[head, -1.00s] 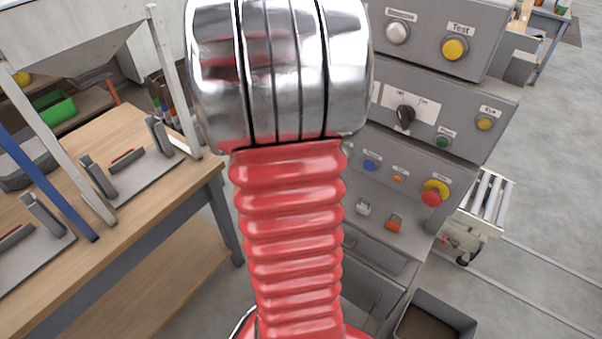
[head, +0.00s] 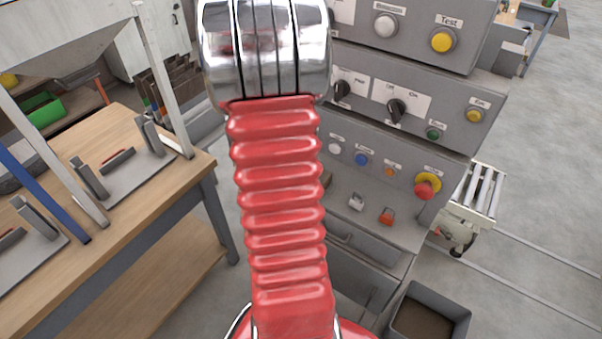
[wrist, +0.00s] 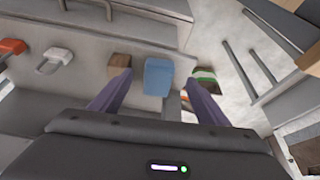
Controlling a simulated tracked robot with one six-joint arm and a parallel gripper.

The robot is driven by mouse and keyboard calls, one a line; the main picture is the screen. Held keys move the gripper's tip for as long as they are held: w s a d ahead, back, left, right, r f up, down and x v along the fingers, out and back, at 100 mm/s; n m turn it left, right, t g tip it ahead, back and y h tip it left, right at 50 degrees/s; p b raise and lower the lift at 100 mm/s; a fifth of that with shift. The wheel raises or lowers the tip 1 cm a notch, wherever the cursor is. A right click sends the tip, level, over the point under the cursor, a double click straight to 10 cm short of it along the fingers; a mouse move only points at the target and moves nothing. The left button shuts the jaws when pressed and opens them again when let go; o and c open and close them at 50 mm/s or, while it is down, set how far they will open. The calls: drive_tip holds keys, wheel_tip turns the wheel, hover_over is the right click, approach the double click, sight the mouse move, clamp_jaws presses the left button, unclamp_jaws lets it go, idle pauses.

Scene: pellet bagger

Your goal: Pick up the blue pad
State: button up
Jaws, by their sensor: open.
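The blue pad (wrist: 158,77) shows in the wrist view as a light-blue block on a grey surface. It appears between the two dark fingers of my gripper (wrist: 160,80), which are apart with nothing held. I cannot tell how far the fingertips are from the pad in depth. In the head view my red and chrome arm hides the pad and the gripper.
A brown block (wrist: 120,66) sits just left of the pad, and a green, white and orange item (wrist: 204,78) just right. The control panel (head: 430,82) with knobs and buttons stands beside my arm. A wooden bench (head: 128,222) is left; a grey bin (head: 396,322) is below right.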

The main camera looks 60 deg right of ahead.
drive_tip(key=shift+d+f, duration=0.1)
drive_tip(key=shift+f, duration=0.25)
drive_tip(key=shift+f, duration=0.1)
drive_tip(key=shift+x, duration=2.5)
drive_tip(key=c, duration=1.2)
